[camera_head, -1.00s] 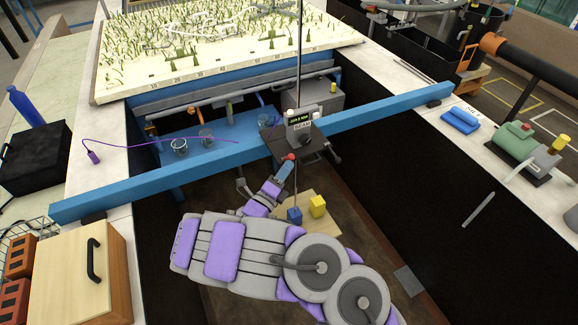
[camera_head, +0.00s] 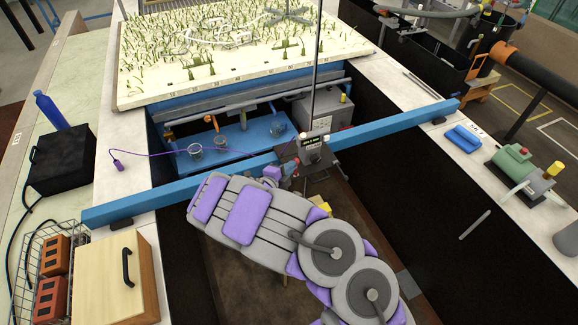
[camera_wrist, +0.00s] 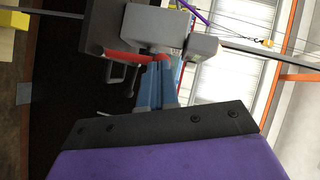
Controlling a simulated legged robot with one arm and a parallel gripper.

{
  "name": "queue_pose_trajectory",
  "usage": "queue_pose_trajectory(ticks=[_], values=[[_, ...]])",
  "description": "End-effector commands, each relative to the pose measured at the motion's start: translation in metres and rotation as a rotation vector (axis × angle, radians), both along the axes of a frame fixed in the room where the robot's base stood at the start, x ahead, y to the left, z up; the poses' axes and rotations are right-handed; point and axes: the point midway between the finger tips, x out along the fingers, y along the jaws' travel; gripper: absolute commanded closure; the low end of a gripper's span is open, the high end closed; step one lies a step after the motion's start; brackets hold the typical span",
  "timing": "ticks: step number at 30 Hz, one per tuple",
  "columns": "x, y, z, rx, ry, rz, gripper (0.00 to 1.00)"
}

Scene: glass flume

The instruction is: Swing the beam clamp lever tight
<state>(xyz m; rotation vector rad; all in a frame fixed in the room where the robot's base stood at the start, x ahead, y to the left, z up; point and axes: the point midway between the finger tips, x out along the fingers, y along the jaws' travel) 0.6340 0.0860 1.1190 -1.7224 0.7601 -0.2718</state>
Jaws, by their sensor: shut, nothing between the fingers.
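The blue beam (camera_head: 160,193) lies across the flume from wall to wall. A dark clamp carriage (camera_head: 289,151) with a small display box (camera_head: 311,141) sits on it right of the middle, and a thin upright rod rises from it. My gripper (camera_head: 293,168) is at the carriage's near side, partly hidden by my arm. In the wrist view my blue fingers (camera_wrist: 155,88) are together and reach the grey clamp block (camera_wrist: 155,27). A red strip (camera_wrist: 125,57) shows at the fingertips; I cannot tell if they touch it. A dark handle loop (camera_wrist: 117,76) hangs beside them. I cannot tell which part is the lever.
A yellow block (camera_head: 324,208) shows behind my arm on the flume floor. Glass beakers (camera_head: 195,151) stand behind the beam. A wooden box (camera_head: 105,285) and black case (camera_head: 62,160) are at left. A blue item (camera_head: 463,138) and green pump (camera_head: 514,163) are on the right wall.

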Motion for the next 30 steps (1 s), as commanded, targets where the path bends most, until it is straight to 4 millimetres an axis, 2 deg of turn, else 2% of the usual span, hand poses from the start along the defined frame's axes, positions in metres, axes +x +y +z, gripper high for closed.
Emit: queue_pose_trajectory(ticks=[23, 26, 30], values=[[0.006, 0.004, 0.001, 0.001, -0.004, 0.000, 1.00], [0.003, 0.003, 0.003, -0.001, -0.003, 0.001, 1.00], [-0.011, 0.002, 0.009, -0.006, -0.002, -0.001, 1.00]])
